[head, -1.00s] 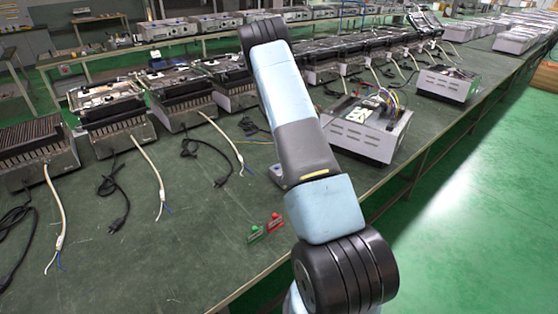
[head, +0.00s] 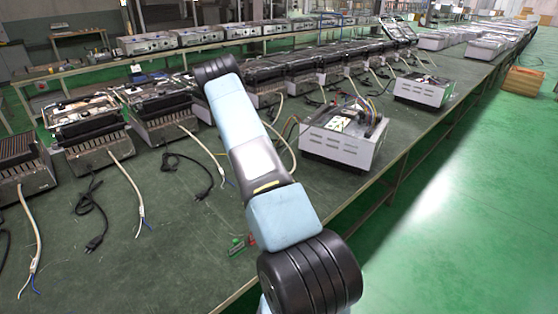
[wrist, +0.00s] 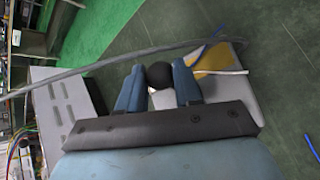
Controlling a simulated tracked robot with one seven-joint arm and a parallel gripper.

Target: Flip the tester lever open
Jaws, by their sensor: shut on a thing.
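In the wrist view, my gripper (wrist: 159,88) has its two blue fingers on either side of a round black knob (wrist: 159,74) and is shut on it. The knob looks like the end of the tester lever; its shaft is hidden. Behind and right of it lies a pale grey body with a yellow patch (wrist: 212,62), probably the tester. A blue and a white wire end lie over it. How far the lever is tilted cannot be told. In the head view my arm hides the gripper, and I cannot make out the tester.
A grey cable (wrist: 100,64) crosses just beyond the fingers. A slotted metal casing (wrist: 62,108) stands close on the left. In the head view, open heater units (head: 95,130) with loose cords line the green bench, and a white unit (head: 342,135) stands right of my arm.

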